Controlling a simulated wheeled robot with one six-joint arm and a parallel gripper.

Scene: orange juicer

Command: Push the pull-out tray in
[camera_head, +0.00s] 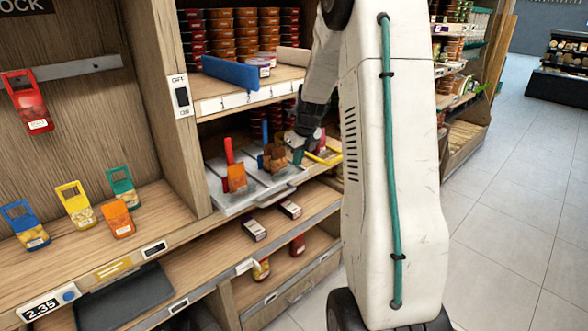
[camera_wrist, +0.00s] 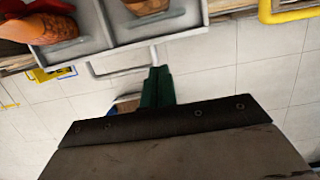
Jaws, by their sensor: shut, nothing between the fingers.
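The pull-out tray (camera_head: 232,208) is a light grey, divided tray that sticks out from the shelf unit in the head view. It has a bar handle (camera_head: 276,196) on its front. An orange packet and brown items sit in it. In the wrist view the tray (camera_wrist: 122,36) fills the upper left, with its handle (camera_wrist: 110,72) below its edge. My gripper (camera_head: 297,157) is at the tray's right front side. Its dark green fingers (camera_wrist: 158,72) are shut and empty, with tips close to the handle. I cannot tell whether they touch it.
A yellow bar handle (camera_wrist: 292,14) shows at the upper right of the wrist view. Small dark boxes (camera_head: 254,230) lie on the shelf below the tray. Coloured packets (camera_head: 76,204) stand on the left shelf. Tiled floor (camera_head: 500,240) is open at the right.

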